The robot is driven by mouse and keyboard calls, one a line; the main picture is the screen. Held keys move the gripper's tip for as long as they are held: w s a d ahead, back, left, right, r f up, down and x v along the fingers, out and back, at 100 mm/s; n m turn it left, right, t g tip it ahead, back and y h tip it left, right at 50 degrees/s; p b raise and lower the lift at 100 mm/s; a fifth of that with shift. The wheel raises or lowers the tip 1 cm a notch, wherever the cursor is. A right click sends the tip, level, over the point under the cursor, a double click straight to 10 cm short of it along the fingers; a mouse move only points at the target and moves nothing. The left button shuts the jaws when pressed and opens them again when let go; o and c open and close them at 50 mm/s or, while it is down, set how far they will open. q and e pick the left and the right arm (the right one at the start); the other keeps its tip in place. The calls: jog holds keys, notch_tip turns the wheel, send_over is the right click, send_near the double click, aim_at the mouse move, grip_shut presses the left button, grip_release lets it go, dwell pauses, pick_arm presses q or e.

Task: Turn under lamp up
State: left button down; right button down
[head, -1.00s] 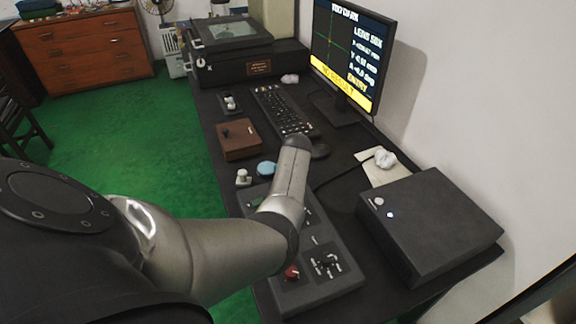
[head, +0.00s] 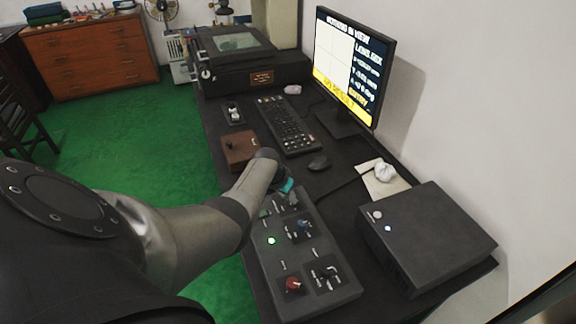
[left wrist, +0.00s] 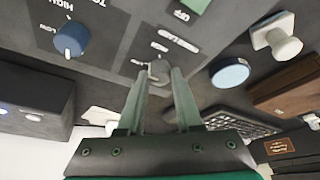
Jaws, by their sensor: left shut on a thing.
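The dark control panel (head: 275,262) lies along the near part of the desk. In the left wrist view the fingers of my left gripper (left wrist: 158,76) are shut around a small grey knob (left wrist: 160,70) on this panel. In the head view my arm hides most of my left gripper (head: 287,187). My right gripper is not in view.
A monitor (head: 352,60) shows a white picture area and a yellow bar. A red knob (head: 293,285), a lit green lamp (head: 271,240) and a black box (head: 428,235) are near.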

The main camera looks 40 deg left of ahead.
pick_arm(q)
jog(key=shift+a+m+h+b, duration=0.1)
jog(key=shift+m+h+b, duration=0.45)
jog(key=shift+m, duration=0.75)
jog(key=c, duration=0.6)
grip_release()
jog(key=shift+s+r+m+p, duration=0.2)
jog(key=shift+r+m+p, duration=0.15)
jog(key=shift+r, duration=0.2)
jog(key=shift+p+v, duration=3.3)
jog(key=shift+v, duration=3.75)
jog(key=shift+w+a, duration=0.1)
